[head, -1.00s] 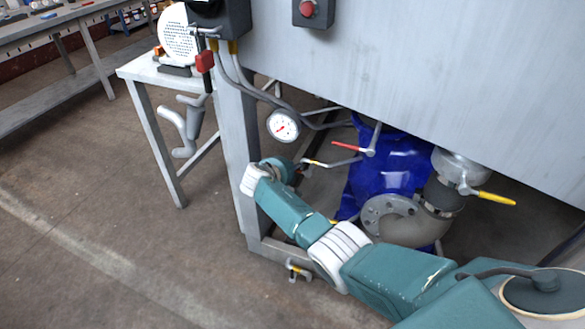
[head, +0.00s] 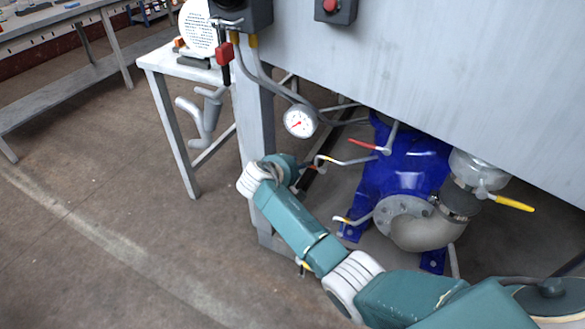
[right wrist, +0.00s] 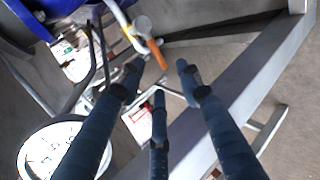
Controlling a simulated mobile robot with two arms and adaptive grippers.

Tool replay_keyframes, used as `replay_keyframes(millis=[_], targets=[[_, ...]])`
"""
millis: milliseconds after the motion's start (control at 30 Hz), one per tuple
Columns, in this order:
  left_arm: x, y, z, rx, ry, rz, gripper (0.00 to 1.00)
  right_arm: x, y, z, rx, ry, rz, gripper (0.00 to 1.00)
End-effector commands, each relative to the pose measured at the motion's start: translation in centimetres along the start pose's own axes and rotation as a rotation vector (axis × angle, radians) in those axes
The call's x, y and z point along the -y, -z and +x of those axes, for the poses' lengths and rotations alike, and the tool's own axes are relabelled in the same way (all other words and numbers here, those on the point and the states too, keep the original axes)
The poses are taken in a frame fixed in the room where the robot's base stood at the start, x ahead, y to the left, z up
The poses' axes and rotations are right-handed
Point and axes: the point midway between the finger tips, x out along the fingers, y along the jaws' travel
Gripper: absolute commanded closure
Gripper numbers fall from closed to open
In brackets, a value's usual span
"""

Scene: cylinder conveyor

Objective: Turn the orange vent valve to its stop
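The orange vent valve (right wrist: 157,54) shows in the right wrist view as a short orange lever on a pale metal pipe fitting. Its free end points down toward the gap between my fingertips. My right gripper (right wrist: 160,80) has its three dark fingers spread apart, with nothing clamped between them. I cannot tell whether any finger touches the lever. In the head view my right gripper (head: 298,168) is small and partly hidden by its wrist, beside a thin pipe below the gauge. The orange lever is not clear there. My left gripper is out of view.
A dial gauge (head: 300,121) hangs just above my right gripper; a round dial also shows in the wrist view (right wrist: 48,150). A blue pump (head: 405,165), a red lever (head: 363,144) and a yellow lever (head: 513,203) are to the right. A frame leg (head: 256,125) stands close.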

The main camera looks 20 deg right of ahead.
Motion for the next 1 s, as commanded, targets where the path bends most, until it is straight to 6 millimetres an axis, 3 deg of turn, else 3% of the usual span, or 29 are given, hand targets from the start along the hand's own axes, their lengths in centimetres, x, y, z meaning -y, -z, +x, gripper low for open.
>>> replay_keyframes(millis=[100,300,733,867,1000], targets=[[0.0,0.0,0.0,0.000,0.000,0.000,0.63,0.1,0.1,-2.2,-0.003,0.000,0.000,0.66],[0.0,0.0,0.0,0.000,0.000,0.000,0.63,0.0,0.1,-4.3,-0.002,-0.001,-0.001,0.66],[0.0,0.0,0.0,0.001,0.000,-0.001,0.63,0.6,-0.1,-4.5,-0.001,0.009,0.003,0.66],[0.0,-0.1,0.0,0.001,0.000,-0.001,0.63,4.6,-2.1,-4.3,-0.011,0.085,0.046,0.66],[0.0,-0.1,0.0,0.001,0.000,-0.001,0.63,13.0,-6.9,-5.0,-0.027,0.258,0.164,0.66]])
